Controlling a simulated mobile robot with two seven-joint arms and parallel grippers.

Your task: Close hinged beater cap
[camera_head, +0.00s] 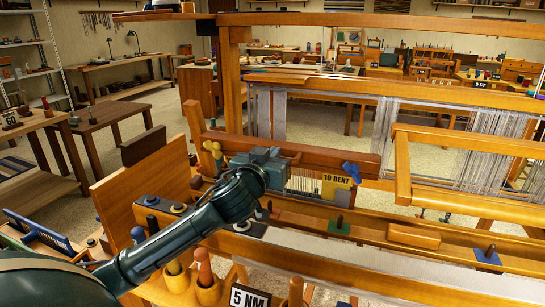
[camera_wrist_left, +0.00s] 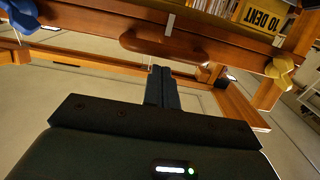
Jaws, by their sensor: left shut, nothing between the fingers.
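The beater cap (camera_head: 325,157) is a long red-brown wooden bar above the reed, with a yellow wing knob (camera_head: 213,150) at its left and a blue one (camera_head: 351,171) at its right. In the left wrist view a rounded wooden handle (camera_wrist_left: 165,43) sits on a red-brown bar near the top. The reed's yellow "10 DENT" label (camera_head: 336,187) shows below the cap. My left gripper (camera_head: 268,163) is in front of the cap and hides part of it. Its fingers (camera_wrist_left: 162,88) are together and empty, with their tips just below the handle in the picture; contact is unclear. How far the cap is tilted is unclear.
The loom's upright post (camera_head: 232,80) and upper beams stand behind my gripper. Grey warp threads (camera_head: 390,125) hang at the right. A front ledge carries a green block (camera_head: 339,229) and a blue block (camera_head: 487,257) with pegs. Wooden-handled tools (camera_head: 205,268) stand at the front.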

